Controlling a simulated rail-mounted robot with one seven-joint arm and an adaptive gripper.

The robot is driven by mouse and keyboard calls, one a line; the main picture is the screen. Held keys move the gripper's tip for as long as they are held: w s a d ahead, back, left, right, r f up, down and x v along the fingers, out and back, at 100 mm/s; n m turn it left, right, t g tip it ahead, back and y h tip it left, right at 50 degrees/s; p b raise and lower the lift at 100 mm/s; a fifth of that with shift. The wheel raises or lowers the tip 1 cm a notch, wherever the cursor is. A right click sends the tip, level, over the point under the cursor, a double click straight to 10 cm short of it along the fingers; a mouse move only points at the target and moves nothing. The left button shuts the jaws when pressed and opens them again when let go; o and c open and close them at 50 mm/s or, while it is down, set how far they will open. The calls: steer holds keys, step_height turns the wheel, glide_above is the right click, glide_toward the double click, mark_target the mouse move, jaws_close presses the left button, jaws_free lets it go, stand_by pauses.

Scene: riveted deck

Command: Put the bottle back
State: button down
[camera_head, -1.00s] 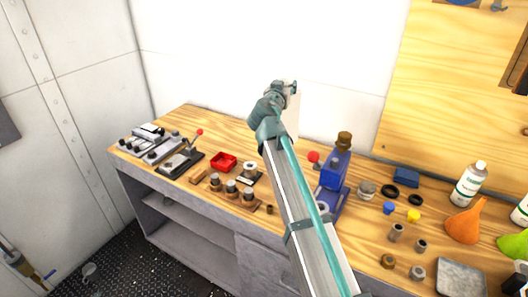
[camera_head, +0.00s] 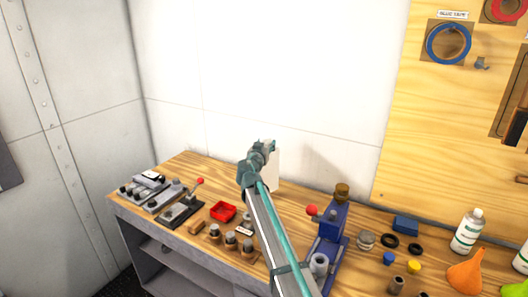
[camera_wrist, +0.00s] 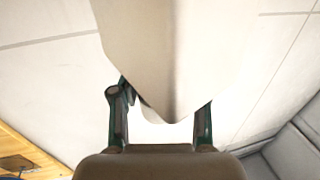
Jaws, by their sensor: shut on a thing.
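My gripper (camera_head: 268,146) is raised in front of the white wall, above the back of the wooden bench. It is shut on a smooth cream-white thing (camera_head: 274,172), which hangs beside and below the jaws. In the wrist view my gripper's two fingers (camera_wrist: 160,108) stand on either side of this pale thing (camera_wrist: 178,50), which fills the upper middle. Its full outline is cut off, so I cannot confirm that it is the bottle. A white bottle (camera_head: 467,231) with a green-and-white label stands upright at the bench's right. Another white bottle (camera_head: 522,258) is cut off at the right edge.
On the wooden bench (camera_head: 183,165) stand a red tray (camera_head: 223,212), a blue press (camera_head: 331,235) with a red knob, and an orange funnel (camera_head: 465,272). Several small parts lie between them. A wooden tool board (camera_head: 410,130) covers the right wall.

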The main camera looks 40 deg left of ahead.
steer(key=shift+w+a+f+p, duration=0.25)
steer(key=shift+a+f+p, duration=0.35)
steer(key=shift+f, duration=0.3)
step_height(320, 180, down, 3)
steer(key=shift+r+p, duration=0.1)
steer(key=shift+p, duration=0.4)
steer(key=shift+b, duration=0.35)
steer(key=c, duration=0.6)
jaws_free()
steer(key=shift+o, duration=0.2)
steer(key=b+v, duration=0.3)
steer(key=v, duration=0.9)
